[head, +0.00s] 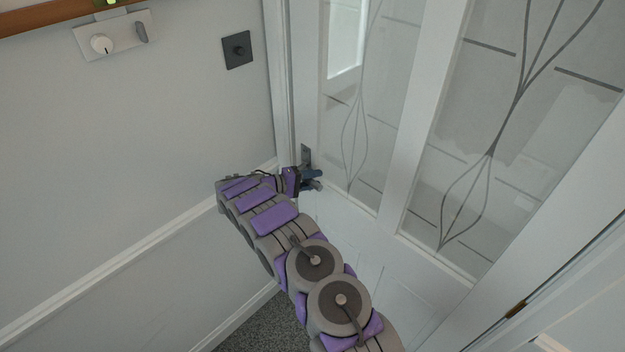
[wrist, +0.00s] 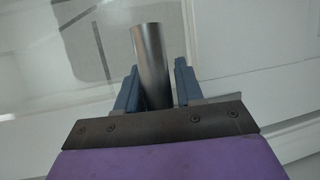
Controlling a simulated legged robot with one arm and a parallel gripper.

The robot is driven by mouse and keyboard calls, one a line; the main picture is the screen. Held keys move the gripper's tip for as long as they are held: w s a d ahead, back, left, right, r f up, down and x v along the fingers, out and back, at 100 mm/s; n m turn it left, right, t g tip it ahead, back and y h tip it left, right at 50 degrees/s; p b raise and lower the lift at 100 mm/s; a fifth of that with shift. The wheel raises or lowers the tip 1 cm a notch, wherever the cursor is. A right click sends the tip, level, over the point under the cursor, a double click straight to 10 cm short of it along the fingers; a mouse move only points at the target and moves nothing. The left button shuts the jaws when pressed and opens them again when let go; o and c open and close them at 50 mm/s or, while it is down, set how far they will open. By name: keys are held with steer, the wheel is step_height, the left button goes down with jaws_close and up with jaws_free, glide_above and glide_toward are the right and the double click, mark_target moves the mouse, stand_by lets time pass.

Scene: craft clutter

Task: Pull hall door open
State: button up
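The hall door (head: 392,130) is white with tall patterned glass panes. Its left edge stands close to the frame, and no clear gap shows there. The metal door handle (head: 306,155) sits near that left edge, with its plate visible above my gripper (head: 312,177). In the wrist view the handle is a grey metal bar (wrist: 151,62) between the two blue fingers of my gripper (wrist: 156,85). The fingers lie close along both sides of the bar. Whether they press on it cannot be told. My gripper hides part of the handle in the head view.
A pale wall at left carries a thermostat plate with a white dial (head: 102,44) and a dark square switch (head: 237,50). A wooden shelf edge (head: 50,17) runs at top left. Grey carpet (head: 245,325) shows below. The door frame (head: 590,290) is at right.

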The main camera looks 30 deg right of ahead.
jaws_close()
steer(key=shift+s+f, duration=0.1)
